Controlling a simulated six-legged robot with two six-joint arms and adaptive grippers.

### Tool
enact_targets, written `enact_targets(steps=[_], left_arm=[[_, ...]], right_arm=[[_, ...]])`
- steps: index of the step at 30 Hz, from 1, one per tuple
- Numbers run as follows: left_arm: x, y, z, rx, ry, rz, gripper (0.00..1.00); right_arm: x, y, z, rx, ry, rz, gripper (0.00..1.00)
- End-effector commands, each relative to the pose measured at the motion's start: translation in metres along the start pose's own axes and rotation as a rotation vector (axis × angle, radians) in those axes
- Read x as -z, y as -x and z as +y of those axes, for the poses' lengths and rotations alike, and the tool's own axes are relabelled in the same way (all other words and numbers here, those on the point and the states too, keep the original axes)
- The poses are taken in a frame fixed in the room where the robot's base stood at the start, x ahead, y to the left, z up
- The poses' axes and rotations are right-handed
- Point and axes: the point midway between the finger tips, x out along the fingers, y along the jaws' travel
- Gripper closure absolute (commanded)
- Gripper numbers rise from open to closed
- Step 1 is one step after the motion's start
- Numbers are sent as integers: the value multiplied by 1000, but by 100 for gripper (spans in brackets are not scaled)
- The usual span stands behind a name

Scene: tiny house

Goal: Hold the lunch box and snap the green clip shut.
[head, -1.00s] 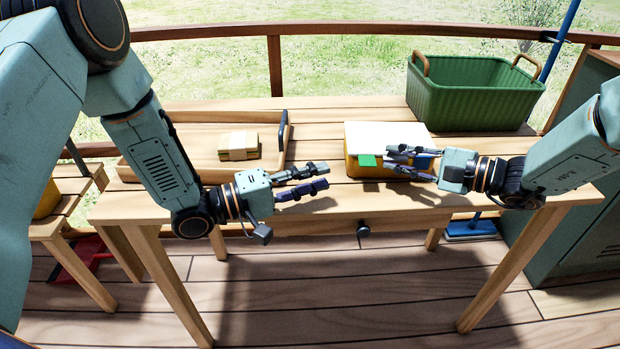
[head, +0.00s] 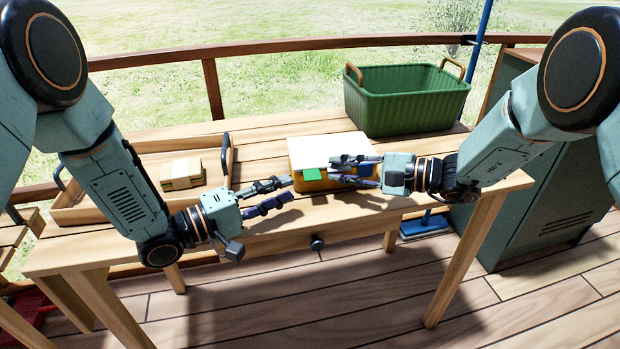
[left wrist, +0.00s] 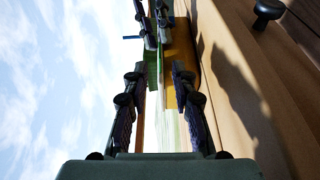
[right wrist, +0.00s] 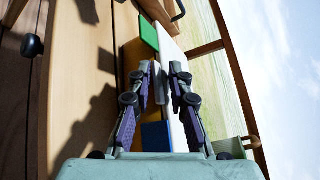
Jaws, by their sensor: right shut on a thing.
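The lunch box (head: 308,186) is yellow-orange with a white lid (head: 325,147) and stands near the table's front edge. The green clip (head: 312,174) sticks out at the left part of its front; it also shows in the right wrist view (right wrist: 148,33). A blue clip (right wrist: 155,135) is at the other end of the same side. My right gripper (head: 332,168) is shut on the lunch box at its front, between the clips; its fingers partly hide the grip point. My left gripper (head: 290,188) is open and empty, just left of the green clip and apart from it.
A wooden tray (head: 82,208) with a tan block (head: 181,173) lies on the left of the table (head: 270,229). A green basket (head: 405,103) stands behind the box at the right. A drawer knob (head: 316,242) is at the table's front.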

Motion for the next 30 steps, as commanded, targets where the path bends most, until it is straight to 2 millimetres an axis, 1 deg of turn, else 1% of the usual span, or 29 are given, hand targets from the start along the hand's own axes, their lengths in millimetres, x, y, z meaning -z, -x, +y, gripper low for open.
enact_targets(steps=[1, 9, 12, 15, 19, 26, 27, 30], left_arm=[[-1, -9, 0, 1, -4, -5, 74], [-2, -52, 0, -1, -2, -4, 74], [-1, -65, 0, 1, -3, -3, 74], [0, -73, 0, 0, -1, -1, 74], [0, -79, 0, -1, -1, -1, 74], [0, -79, 0, -1, 0, 1, 74], [0, -79, 0, -1, 0, 0, 74], [0, -79, 0, -1, 0, 0, 83]], right_arm=[[0, 0, 2, -2, -5, 1, 100], [0, 0, 2, -2, -6, 2, 100], [0, 0, 2, -2, -6, 2, 100], [0, 0, 2, -2, -6, 2, 100], [1, 0, 2, -2, -6, 2, 100], [1, 0, 2, -2, -6, 2, 100], [1, 0, 2, -2, -6, 2, 100], [1, 0, 2, -2, -6, 2, 100]])
